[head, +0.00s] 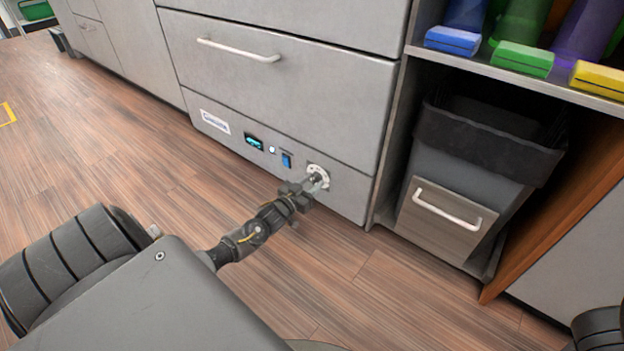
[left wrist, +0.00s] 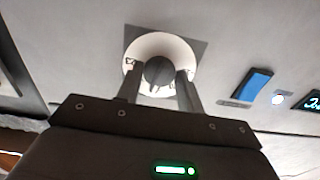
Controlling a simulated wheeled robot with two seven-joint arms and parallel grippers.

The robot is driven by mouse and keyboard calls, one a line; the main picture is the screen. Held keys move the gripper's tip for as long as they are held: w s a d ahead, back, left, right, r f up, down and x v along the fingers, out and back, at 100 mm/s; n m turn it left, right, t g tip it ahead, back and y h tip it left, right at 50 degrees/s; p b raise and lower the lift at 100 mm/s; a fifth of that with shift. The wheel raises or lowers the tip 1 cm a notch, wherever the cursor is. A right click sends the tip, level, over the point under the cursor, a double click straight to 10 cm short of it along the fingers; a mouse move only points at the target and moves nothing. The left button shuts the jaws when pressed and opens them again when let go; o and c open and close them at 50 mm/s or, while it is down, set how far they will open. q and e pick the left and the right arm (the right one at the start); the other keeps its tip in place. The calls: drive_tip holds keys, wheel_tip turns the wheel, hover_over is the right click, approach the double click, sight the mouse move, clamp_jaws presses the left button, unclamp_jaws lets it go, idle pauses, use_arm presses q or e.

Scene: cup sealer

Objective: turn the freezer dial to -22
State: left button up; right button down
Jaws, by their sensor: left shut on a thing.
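The freezer dial (head: 318,178) sits at the right end of the control strip on the freezer's lower panel (head: 346,192). It has a white round face with a dark knob, which also shows in the left wrist view (left wrist: 158,72). My left gripper (head: 314,182) reaches the dial, and its two fingers are shut on the knob, one on each side. The display (head: 254,142) left of the dial glows cyan, but its digits are too small to read in the head view and are cut off in the left wrist view. The dial's markings are not legible. My right gripper is not in view.
A blue switch (head: 286,160) and a small round light sit between display and dial. A drawer with a white handle (head: 238,50) is above. A bin (head: 447,208) with a black liner stands right of the freezer. The wooden floor in front is clear.

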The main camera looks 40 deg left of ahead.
use_arm(q)
drive_tip(key=m+p, duration=0.2)
drive_tip(key=m, duration=0.1)
drive_tip(key=shift+r+m, duration=0.2)
drive_tip(key=shift+m, duration=0.1)
drive_tip(key=shift+f+m+p, duration=0.1)
drive_tip(key=shift+m+p, duration=0.95)
drive_tip(key=shift+m, duration=0.65)
drive_tip(key=o, duration=1)
